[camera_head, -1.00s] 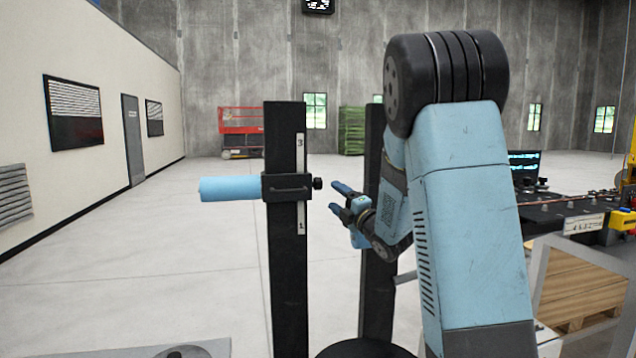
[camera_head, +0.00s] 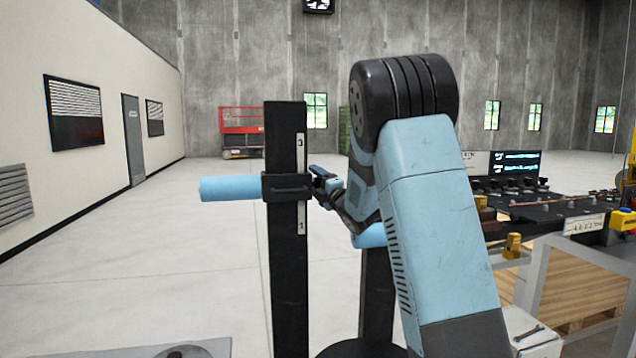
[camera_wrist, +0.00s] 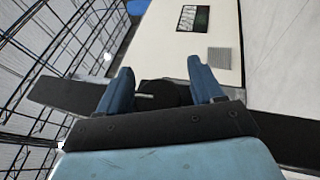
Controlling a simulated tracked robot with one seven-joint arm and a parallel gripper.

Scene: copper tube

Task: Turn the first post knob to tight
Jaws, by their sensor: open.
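The near black post (camera_head: 287,270) stands upright with a white number strip; 3 and 1 are readable. A black clamp (camera_head: 287,187) sits around it, with a light blue cylinder (camera_head: 228,188) out to the left. My gripper (camera_head: 317,176) is at the clamp's right side, where the post knob is hidden in the head view. In the wrist view, my open gripper (camera_wrist: 163,86) has a blue finger on each side of the dark round knob (camera_wrist: 170,91), which has a pale line. I cannot tell whether the fingers touch it.
A second black post (camera_head: 376,300) stands right behind, mostly covered by my arm. A dark workbench (camera_head: 570,207) with knobs, a screen and a metal frame is at the right.

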